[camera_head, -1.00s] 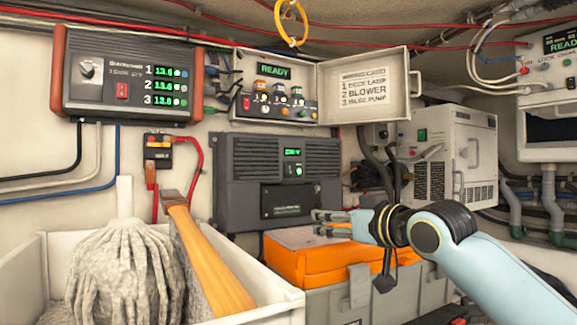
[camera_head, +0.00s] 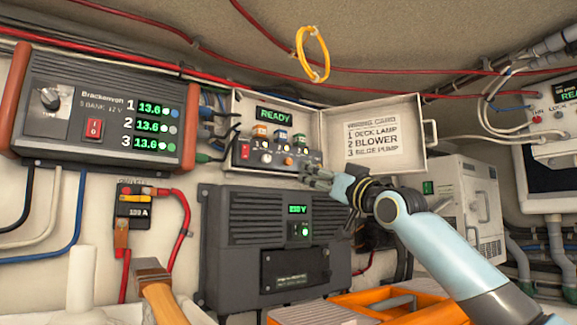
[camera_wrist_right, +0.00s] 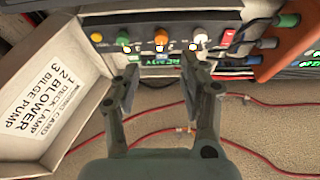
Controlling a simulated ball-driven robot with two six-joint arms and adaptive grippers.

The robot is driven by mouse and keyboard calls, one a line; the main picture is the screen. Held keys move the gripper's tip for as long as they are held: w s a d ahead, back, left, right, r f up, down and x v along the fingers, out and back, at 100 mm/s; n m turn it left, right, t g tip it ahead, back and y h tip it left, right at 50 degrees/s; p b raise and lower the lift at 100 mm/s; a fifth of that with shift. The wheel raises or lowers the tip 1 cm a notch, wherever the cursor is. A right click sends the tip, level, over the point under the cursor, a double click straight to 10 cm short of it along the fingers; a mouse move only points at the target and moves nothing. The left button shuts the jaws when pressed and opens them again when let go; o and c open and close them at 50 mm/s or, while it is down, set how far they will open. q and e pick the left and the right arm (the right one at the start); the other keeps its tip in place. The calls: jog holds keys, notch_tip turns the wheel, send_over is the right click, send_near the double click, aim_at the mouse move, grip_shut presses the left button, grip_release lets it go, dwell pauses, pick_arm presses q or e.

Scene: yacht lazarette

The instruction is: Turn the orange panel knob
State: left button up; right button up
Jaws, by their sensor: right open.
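The orange panel knob (camera_head: 288,161) is in the lower row of the open control box (camera_head: 240,108) on the wall. In the right wrist view the orange knob (camera_wrist_right: 161,37) shows between a green knob (camera_wrist_right: 123,33) and a white knob (camera_wrist_right: 200,38). My right gripper (camera_head: 312,177) is just right of and below the box's knobs. Its open, empty fingers (camera_wrist_right: 160,72) point at the panel, with the orange knob beyond the gap between them. They look apart from it. My left gripper is out of view.
The box's open lid with a wiring card (camera_head: 372,140) stands right of the knobs. A red switch (camera_head: 245,151) is left of them. A grey unit (camera_head: 275,235) is below, a charger (camera_head: 95,110) to the left. A yellow ring (camera_head: 312,55) hangs above.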

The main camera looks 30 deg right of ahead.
aim_at(290, 162)
jog(key=p+x, duration=0.2)
jog(key=x, duration=0.7)
jog(key=shift+r, duration=0.15)
jog(key=shift+w+a+r, duration=0.1)
jog(key=shift+w, duration=0.15)
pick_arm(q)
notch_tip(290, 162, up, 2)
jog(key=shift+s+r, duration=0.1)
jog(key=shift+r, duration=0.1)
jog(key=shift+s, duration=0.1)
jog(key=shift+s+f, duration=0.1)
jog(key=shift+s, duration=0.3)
pick_arm(e)
grip_shut()
